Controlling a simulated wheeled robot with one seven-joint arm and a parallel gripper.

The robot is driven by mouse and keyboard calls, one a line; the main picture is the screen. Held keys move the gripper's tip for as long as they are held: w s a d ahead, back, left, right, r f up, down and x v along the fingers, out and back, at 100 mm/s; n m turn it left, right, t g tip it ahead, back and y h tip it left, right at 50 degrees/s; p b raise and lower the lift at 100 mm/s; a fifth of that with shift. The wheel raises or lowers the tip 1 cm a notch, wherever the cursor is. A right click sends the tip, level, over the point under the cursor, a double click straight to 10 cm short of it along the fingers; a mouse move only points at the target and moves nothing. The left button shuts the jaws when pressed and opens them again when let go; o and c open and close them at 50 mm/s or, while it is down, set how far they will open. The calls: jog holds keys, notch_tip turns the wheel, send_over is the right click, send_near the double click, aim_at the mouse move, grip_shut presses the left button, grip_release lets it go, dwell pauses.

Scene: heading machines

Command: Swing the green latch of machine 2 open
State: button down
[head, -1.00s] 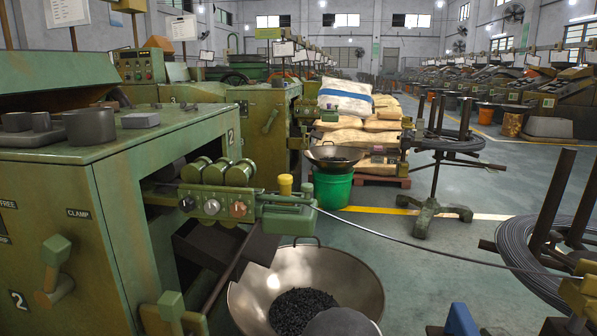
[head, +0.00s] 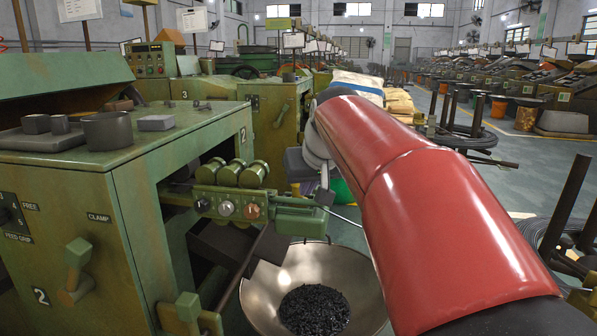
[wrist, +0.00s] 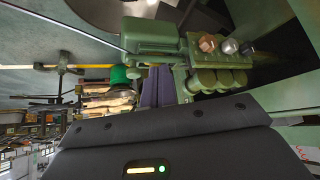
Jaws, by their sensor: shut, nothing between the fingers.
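Machine 2 (head: 140,215) is the green cabinet at left in the head view. Green blocks at its wire inlet stick out to the right: a block with rollers and bolts (head: 231,203) and a green box-shaped part (head: 301,221). I cannot tell surely which part is the latch. The box-shaped part also shows in the wrist view (wrist: 150,36), beside the roller block (wrist: 216,62). My gripper (head: 325,193) is by the right end of these parts, partly hidden by my red arm. Its fingers (wrist: 158,84) are together and empty, just short of the box part in the wrist view; contact is unclear.
A steel bowl of dark pieces (head: 264,285) stands below the inlet. A green-knobbed clamp lever (head: 78,255) is on the machine's front. A wire runs right from the inlet towards a coil stand (head: 540,235). Stacked sacks (head: 398,103) are behind my arm.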

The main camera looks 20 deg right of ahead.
jog(key=w+d+r, duration=0.4)
jog(key=w+d, duration=0.2)
jog(key=d, duration=0.1)
jog(key=shift+w+r+t+p, duration=0.25)
jog(key=shift+w+t+p, duration=0.1)
jog(key=shift+w+t, duration=0.05)
jog(key=x, duration=0.9)
jog(key=shift+w+d+f, duration=0.1)
jog(key=shift+w+f, duration=0.1)
jog(key=shift+f, duration=0.1)
jog(key=shift+s+f, duration=0.25)
jog(key=shift+s+a+f, duration=0.1)
jog(key=shift+s, duration=0.7)
jog(key=shift+s+a+f, duration=0.1)
jog(key=shift+s, duration=0.7)
jog(key=shift+s+h, duration=0.15)
jog(key=shift+h, duration=0.15)
